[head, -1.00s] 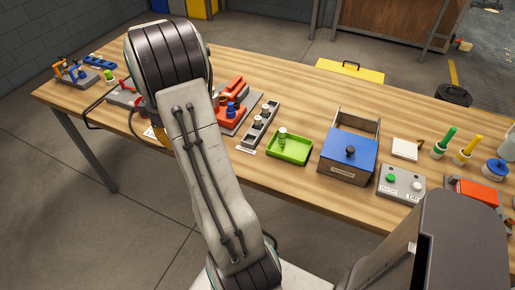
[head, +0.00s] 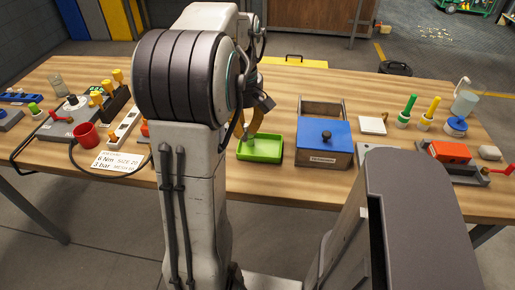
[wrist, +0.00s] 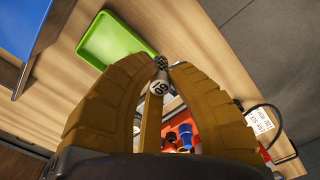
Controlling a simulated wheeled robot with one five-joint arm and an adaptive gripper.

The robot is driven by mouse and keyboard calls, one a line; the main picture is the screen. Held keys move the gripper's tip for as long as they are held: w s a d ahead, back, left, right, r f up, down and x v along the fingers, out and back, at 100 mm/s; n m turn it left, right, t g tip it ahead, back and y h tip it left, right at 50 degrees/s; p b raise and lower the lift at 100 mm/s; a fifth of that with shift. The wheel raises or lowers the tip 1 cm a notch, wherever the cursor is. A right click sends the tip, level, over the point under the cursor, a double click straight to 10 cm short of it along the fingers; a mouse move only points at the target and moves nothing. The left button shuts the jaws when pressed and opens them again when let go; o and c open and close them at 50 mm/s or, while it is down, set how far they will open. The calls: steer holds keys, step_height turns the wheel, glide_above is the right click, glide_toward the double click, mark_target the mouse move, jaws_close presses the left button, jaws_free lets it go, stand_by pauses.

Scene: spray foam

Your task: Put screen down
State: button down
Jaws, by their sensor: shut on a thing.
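My gripper (head: 256,122) is beside and above the green tray (head: 262,156) in the head view, partly hidden by my arm. In the wrist view my gripper (wrist: 160,76) has its brown fingers closed on a small screen (wrist: 158,88) with a dark mesh-like end and a pale round face marked with a number, perhaps 60. The green tray shows in the wrist view (wrist: 112,42), just beyond the fingertips. Its visible floor looks empty there. I cannot tell how high the screen is above the table.
A box with a blue lid (head: 323,140) stands right of the tray. A white pad (head: 372,125) and green-handled (head: 405,112) and yellow-handled (head: 428,113) tools are farther right. A red mug (head: 86,134) and a placard (head: 117,161) are at the left.

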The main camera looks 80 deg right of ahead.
steer(key=s+d+f+p, duration=0.1)
steer(key=s+d+f, duration=0.1)
steer(key=d, duration=0.1)
steer(key=s+d+f+p, duration=0.2)
steer(key=d, duration=0.1)
steer(key=s+d+f+p, duration=0.1)
steer(key=d+f+p, duration=0.1)
steer(key=d, duration=0.2)
steer(key=shift+s+d+f, duration=0.1)
steer(key=shift+s+f, duration=0.25)
steer(key=shift+s, duration=0.05)
step_height(320, 180, down, 3)
steer(key=p, duration=0.2)
steer(key=shift+f+p, duration=0.1)
steer(key=shift+p, duration=0.2)
steer(key=shift+f, duration=0.5)
steer(key=shift+f, duration=0.15)
steer(key=c, duration=1.2)
jaws_free()
steer(key=shift+c, duration=0.2)
